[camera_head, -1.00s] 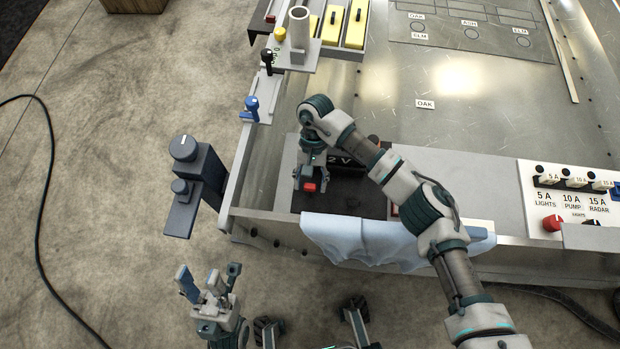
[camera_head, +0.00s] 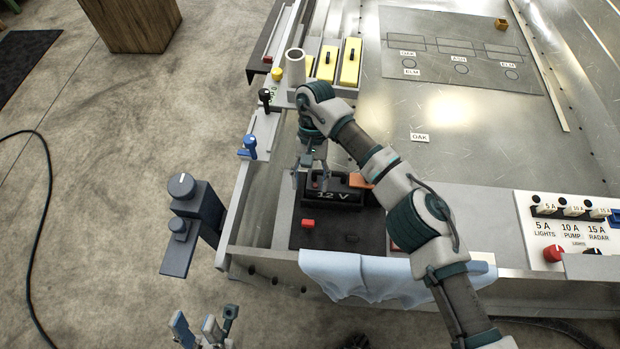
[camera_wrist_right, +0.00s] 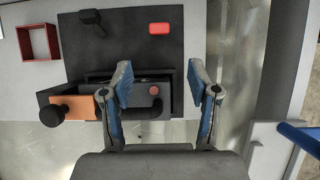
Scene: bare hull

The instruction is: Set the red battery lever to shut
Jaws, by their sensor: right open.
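A small red block (camera_head: 308,223), which may be the red lever's handle, lies on the dark mat in front of the black 12 V battery (camera_head: 338,196); it also shows in the right wrist view (camera_wrist_right: 159,28). An orange plate (camera_head: 361,180) sits at the battery's right end; the right wrist view shows this plate (camera_wrist_right: 75,108) with a black knob. My right gripper (camera_head: 309,184) is over the battery's left part, open and empty, fingers either side of a small red terminal (camera_wrist_right: 155,90). My left gripper (camera_head: 205,328), cut off at the bottom left, has its fingers apart.
A light blue cloth (camera_head: 350,272) hangs over the front edge. A grey post with knobs (camera_head: 190,215) stands off the left corner. Blue (camera_head: 249,146) and black (camera_head: 264,96) levers line the left edge. A fuse panel (camera_head: 570,230) is at right.

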